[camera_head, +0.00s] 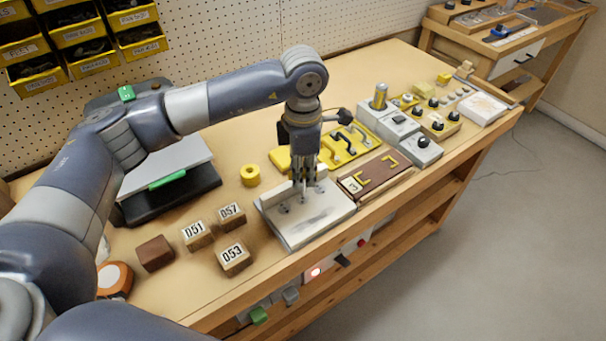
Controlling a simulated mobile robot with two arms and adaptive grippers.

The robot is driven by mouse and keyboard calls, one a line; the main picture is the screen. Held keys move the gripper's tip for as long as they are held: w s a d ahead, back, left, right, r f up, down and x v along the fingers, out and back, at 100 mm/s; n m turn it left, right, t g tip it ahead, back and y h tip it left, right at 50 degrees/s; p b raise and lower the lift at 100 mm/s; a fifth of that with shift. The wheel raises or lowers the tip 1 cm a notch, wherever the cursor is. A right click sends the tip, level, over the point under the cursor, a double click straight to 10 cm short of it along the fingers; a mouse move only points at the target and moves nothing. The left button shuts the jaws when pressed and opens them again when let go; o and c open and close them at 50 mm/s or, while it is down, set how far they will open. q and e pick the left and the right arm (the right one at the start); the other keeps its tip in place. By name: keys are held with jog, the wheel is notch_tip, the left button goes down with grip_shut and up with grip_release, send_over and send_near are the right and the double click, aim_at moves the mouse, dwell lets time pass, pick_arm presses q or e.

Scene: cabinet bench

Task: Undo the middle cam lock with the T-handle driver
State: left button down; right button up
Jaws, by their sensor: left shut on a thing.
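My left gripper (305,180) points straight down over a light grey plate (318,228) near the front edge of the bench. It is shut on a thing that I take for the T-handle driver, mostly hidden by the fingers. Small dark lock marks show on the plate; one lock (284,209) is left of the gripper. The middle lock is hidden by or very close to the fingers, and I cannot tell whether the driver touches it. My right gripper is not in view.
Number blocks (233,257) and a yellow ring (250,175) are left of the plate. A brown board (375,175), a yellow handle board (352,143) and grey switch boxes (423,150) are close on the right. Yellow bins (80,32) hang at the back left.

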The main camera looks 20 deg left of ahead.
pick_arm(q)
jog(key=shift+f+m+b, duration=0.1)
jog(key=shift+m+b, duration=0.85)
jog(key=shift+m, duration=0.25)
jog(key=shift+m+b, duration=1)
jog(key=shift+m, duration=0.8)
jog(key=shift+a+m+b, duration=0.1)
jog(key=shift+m+b, duration=0.55)
jog(key=shift+m, duration=0.35)
jog(key=shift+m+b, duration=0.4)
jog(key=shift+m, duration=0.8)
jog(key=shift+m+b, duration=0.45)
jog(key=shift+m, duration=0.35)
jog(key=shift+r, duration=0.2)
